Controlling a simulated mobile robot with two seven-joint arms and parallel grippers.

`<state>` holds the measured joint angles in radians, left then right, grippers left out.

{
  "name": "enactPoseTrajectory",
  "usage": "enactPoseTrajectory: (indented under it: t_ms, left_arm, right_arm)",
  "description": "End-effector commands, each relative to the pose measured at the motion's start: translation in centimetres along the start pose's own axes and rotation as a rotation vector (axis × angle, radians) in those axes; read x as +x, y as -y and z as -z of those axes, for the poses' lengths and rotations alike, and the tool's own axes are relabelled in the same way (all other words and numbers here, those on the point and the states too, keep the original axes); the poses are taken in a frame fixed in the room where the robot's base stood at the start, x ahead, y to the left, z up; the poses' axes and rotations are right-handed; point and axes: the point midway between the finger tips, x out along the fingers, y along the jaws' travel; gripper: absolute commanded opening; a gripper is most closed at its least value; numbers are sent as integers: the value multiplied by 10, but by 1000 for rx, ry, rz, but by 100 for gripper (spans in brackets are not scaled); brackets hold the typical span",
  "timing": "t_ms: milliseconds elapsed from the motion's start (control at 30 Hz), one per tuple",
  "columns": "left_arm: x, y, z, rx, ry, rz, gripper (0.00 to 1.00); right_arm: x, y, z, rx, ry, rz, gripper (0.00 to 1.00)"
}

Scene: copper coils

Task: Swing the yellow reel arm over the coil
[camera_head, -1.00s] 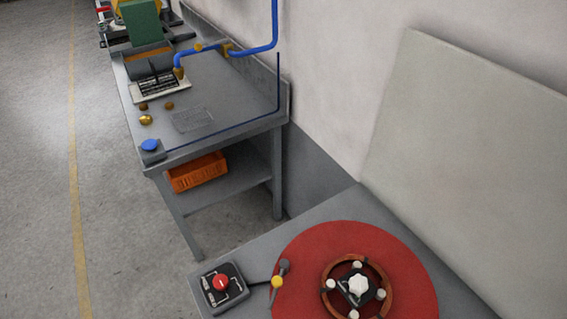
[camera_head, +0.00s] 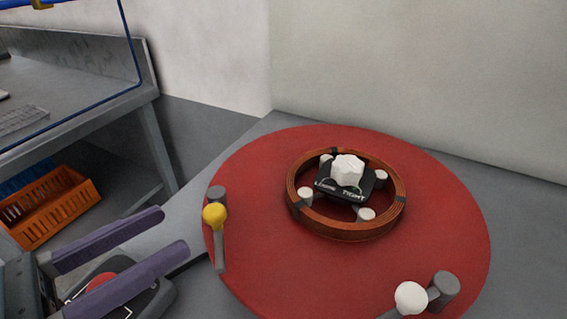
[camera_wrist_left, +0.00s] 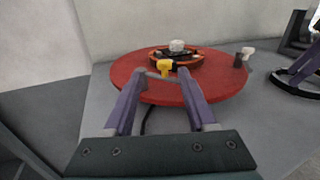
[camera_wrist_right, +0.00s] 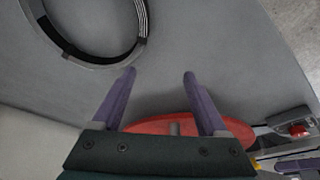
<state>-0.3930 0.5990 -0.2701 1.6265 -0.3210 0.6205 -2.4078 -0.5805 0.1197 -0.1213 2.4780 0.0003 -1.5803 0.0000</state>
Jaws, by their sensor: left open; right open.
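The yellow-knobbed reel arm (camera_head: 215,216) is at the left edge of the red turntable (camera_head: 250,270), its grey bar pointing toward the front. The copper coil (camera_head: 345,228) lies flat on the turntable, around a black hub with a white knob (camera_head: 347,168). My left gripper (camera_head: 175,230) is open and empty, left of the yellow knob and apart from it. In the left wrist view the yellow knob (camera_wrist_left: 165,66) appears just beyond and between the fingertips (camera_wrist_left: 161,75). My right gripper (camera_wrist_right: 160,73) is open and empty; the red turntable (camera_wrist_right: 155,126) shows behind its fingers.
A second, white-knobbed arm (camera_head: 410,296) is at the turntable's front right. A red button box (camera_head: 150,300) sits partly behind my left fingers. An orange crate (camera_head: 50,212) is under the left bench. A dark-wrapped ring (camera_wrist_right: 143,20) shows in the right wrist view.

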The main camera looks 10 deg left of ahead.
Motion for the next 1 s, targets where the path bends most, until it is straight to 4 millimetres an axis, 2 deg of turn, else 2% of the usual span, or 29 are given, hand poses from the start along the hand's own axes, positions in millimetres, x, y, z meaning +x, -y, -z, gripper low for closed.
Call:
enactPoseTrajectory:
  t_ms: [33, 167, 600, 800, 1000]
  left_arm:
    - [-1, 1, 7, 32, 6, 17, 57]
    - [7, 3, 3, 61, 17, 31, 57]
    - [83, 5, 1, 55, 18, 28, 57]
    - [97, 6, 1, 55, 15, 28, 57]
    - [97, 6, 2, 54, 14, 28, 57]
  right_arm:
    - [6, 0, -2, 0, -1, 0, 76]
    - [4, 0, -1, 1, -1, -1, 76]
    - [-3, -1, 2, 2, -4, -2, 76]
    - [-3, -1, 2, 2, -4, -2, 76]
    - [-3, -1, 2, 1, -4, -1, 76]
